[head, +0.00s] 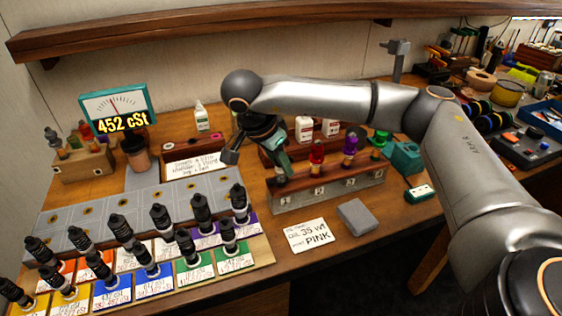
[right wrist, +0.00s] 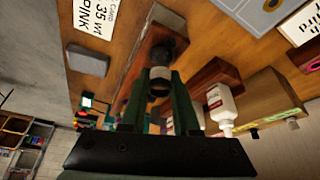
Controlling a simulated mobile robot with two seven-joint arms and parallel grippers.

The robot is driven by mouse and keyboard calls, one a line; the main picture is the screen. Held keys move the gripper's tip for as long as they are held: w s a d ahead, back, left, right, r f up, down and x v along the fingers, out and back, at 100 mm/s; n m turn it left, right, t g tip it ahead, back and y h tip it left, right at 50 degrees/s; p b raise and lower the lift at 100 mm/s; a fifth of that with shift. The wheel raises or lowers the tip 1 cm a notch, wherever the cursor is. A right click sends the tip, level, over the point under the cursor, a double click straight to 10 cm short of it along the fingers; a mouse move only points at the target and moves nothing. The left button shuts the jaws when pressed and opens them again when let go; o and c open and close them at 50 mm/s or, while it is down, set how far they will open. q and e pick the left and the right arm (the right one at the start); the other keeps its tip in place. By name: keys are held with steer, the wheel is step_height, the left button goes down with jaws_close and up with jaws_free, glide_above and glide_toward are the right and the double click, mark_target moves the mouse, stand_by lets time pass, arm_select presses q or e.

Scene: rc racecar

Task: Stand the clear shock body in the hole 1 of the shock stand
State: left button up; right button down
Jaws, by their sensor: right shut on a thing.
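The shock stand (head: 325,194) is a wooden block with a grey front and numbered labels. Red (head: 317,153), purple (head: 350,143) and green (head: 379,138) shocks stand in its holes 2, 3 and 4. My right gripper (head: 280,168) points down over the left end, at hole 1. In the right wrist view its green fingers (right wrist: 160,100) are shut on the clear shock body (right wrist: 159,84), a small see-through cylinder with a dark end. The fingers mostly hide it in the head view. I cannot tell whether it is inside the hole. My left gripper is out of view.
A grey block (head: 357,216) and a PINK note card (head: 311,235) lie in front of the stand. White bottles (head: 304,128) stand behind it. Several black shocks stand on the coloured card board (head: 195,272) at left. A 452 cSt gauge (head: 117,108) is at back left.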

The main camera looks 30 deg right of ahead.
steer(key=shift+f, duration=0.2)
steer(key=c, duration=0.6)
jaws_free()
steer(key=v, duration=1.2)
steer(key=shift+r+p, duration=0.35)
steer(key=shift+f, duration=0.1)
